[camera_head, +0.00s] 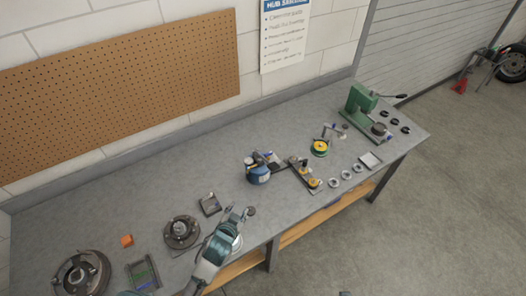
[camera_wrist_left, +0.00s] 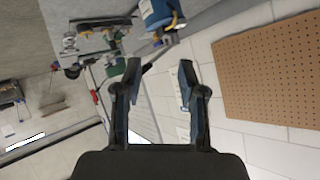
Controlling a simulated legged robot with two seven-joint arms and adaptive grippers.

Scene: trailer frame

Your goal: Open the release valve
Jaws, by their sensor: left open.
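A small blue tank (camera_head: 258,175) stands on the grey workbench (camera_head: 130,206) near its middle, with small fittings on top. No release valve can be told apart clearly at this size. In the left wrist view a blue body (camera_wrist_left: 160,12) shows at the top, beyond the fingertips and cut off by the edge. My left gripper (camera_head: 248,212) is over the front of the bench, in front of the blue tank and apart from it. In its wrist view the two fingers of the left gripper (camera_wrist_left: 160,78) are spread with nothing between them. My right gripper is not in view.
A green press (camera_head: 358,103) stands at the bench's far right end. A fixture plate (camera_head: 303,178) with yellow parts lies right of the tank. A pegboard (camera_head: 120,90) hangs behind.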

